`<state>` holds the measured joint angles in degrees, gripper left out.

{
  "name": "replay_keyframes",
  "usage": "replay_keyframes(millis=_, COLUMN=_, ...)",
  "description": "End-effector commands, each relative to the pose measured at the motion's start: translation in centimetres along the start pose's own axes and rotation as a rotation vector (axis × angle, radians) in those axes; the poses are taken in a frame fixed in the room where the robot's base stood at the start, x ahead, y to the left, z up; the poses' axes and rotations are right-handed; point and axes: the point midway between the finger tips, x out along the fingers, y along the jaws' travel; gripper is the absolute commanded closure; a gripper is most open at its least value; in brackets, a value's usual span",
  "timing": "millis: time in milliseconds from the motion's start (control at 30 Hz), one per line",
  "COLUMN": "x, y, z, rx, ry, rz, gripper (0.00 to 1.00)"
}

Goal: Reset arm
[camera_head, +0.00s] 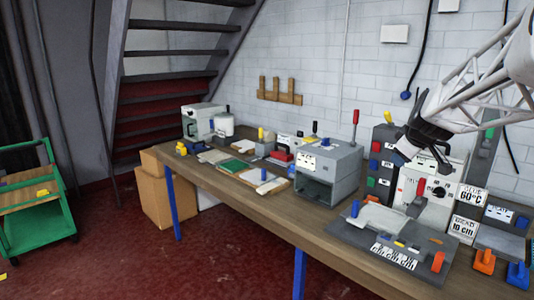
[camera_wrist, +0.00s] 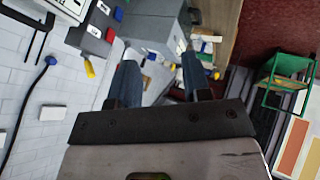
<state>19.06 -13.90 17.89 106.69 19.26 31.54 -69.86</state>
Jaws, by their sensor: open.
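My gripper (camera_head: 405,152) hangs at the right in the head view, above the workbench and in front of the grey and white machines. In the wrist view its two dark fingers (camera_wrist: 158,84) stand apart with nothing between them, so it is open and empty. My arm comes in from the upper right of the head view. The wooden workbench (camera_head: 225,178) runs along the white brick wall below the gripper. The gripper appears apart from the bench top and its machines.
A grey box-shaped machine (camera_head: 327,170) stands mid-bench. A grey board (camera_head: 360,240) with a white piece and coloured handles lies at the front right. A label sign (camera_head: 467,199) stands beyond it. A green cart (camera_head: 38,205) stands on the red floor at left. Stairs (camera_head: 170,75) rise behind.

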Motion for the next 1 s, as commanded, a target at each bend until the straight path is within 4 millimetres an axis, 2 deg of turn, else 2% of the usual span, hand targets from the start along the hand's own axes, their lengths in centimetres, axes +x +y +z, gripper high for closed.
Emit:
replay_keyframes(millis=33, x=-1.0, y=-2.3, z=0.0, rx=0.027, ry=-0.007, rz=-0.022, gripper=0.56)
replay_keyframes(millis=267, x=-5.0, y=-12.1, z=1.7, rx=0.184, ry=-0.075, rz=-0.118, gripper=0.56)
replay_keyframes(millis=467, x=-8.2, y=-20.2, z=4.6, rx=0.318, ry=-0.158, rz=-0.176, gripper=0.56)
replay_keyframes(millis=600, x=-10.3, y=-25.5, z=7.4, rx=0.410, ry=-0.226, rz=-0.200, gripper=0.56)
replay_keyframes(millis=800, x=-12.8, y=-32.4, z=12.1, rx=0.536, ry=-0.332, rz=-0.208, gripper=0.56)
replay_keyframes(millis=1000, x=-14.3, y=-36.8, z=15.9, rx=0.629, ry=-0.411, rz=-0.194, gripper=0.56)
